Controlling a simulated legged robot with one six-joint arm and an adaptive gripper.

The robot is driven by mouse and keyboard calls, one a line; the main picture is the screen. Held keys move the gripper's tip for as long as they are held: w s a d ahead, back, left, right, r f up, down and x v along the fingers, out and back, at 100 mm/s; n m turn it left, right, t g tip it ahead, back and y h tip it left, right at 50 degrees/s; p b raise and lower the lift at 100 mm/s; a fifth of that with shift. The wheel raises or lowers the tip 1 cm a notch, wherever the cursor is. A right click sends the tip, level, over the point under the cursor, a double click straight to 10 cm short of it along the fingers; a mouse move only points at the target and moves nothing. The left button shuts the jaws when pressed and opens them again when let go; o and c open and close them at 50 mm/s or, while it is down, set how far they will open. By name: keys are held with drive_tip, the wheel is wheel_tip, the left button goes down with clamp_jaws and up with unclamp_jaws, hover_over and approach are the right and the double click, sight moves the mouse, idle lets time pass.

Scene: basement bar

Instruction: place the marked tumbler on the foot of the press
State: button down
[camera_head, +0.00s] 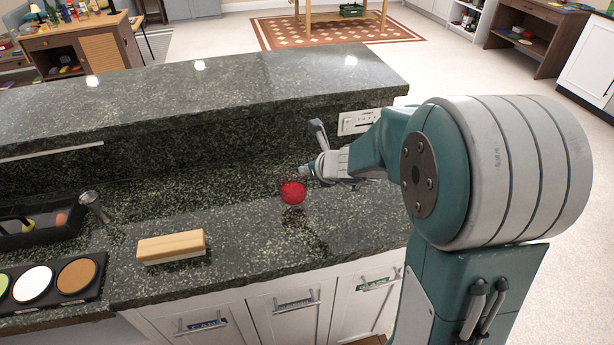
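A small, round, bright red thing (292,191), likely the marked tumbler, is at the middle of the dark granite counter (235,225). A dark patch shows just below it, and I cannot tell whether that is its lower part or a reflection. My gripper (322,158) is just right of and above it in the picture, pointing left. Its grey fingers look spread apart, one up and one low, with nothing clearly held. The gap in depth between gripper and red thing is hard to judge. I cannot make out a press or its foot for certain.
A wooden block (171,246) lies on the counter to the left. A slim metal piece (92,203) stands beside a black caddy (40,232). A tray with coloured discs (77,276) is at front left. A raised granite ledge (200,85) runs behind; an outlet (357,122) is on its wall.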

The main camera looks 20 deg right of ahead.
drive_tip(key=shift+a+f, duration=0.2)
drive_tip(key=shift+f, duration=1.2)
drive_tip(key=shift+f, duration=0.1)
drive_tip(key=c, duration=0.8)
unclamp_jaws()
drive_tip(key=shift+d, duration=0.1)
